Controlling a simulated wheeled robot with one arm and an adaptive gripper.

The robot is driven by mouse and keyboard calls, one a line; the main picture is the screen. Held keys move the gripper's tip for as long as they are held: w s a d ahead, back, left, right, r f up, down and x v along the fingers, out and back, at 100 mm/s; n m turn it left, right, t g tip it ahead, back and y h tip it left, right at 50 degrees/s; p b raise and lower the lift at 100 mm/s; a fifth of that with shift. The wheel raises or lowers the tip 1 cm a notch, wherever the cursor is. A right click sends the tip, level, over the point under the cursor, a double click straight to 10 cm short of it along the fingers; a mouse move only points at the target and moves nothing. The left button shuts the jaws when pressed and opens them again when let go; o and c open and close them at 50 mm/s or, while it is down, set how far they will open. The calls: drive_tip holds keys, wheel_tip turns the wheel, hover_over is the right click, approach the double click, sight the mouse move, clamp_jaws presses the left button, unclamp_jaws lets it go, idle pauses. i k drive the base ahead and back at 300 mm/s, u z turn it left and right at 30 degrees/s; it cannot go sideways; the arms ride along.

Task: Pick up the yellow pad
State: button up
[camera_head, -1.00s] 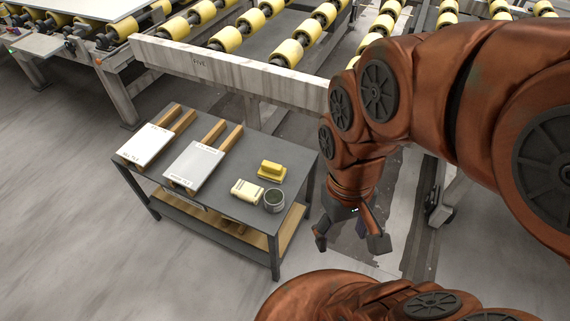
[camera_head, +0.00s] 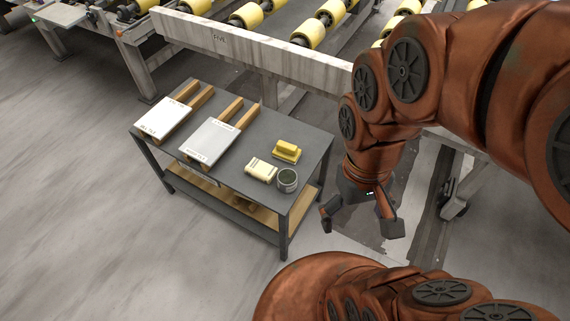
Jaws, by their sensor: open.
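The yellow pad (camera_head: 286,150) lies on the grey table (camera_head: 236,177), near its right end. It looks like a small yellow block with a raised part on top. My gripper (camera_head: 361,222) hangs to the right of the table, past its right edge, with its fingers spread and pointing down. Nothing is between the fingers. The gripper is apart from the pad and the table.
Beside the pad are a cream block (camera_head: 261,170) and a small grey tin (camera_head: 287,181). Two white slabs (camera_head: 163,118) (camera_head: 209,141) rest on wooden strips at the table's left and middle. A roller conveyor (camera_head: 250,52) stands behind. Floor in front is clear.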

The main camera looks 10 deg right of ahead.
sight(284, 151)
drive_tip(key=u, duration=0.05)
drive_tip(key=k, duration=0.5)
drive_tip(key=z, duration=0.95)
drive_tip(key=i, duration=0.8)
drive_tip(key=u, duration=2.5)
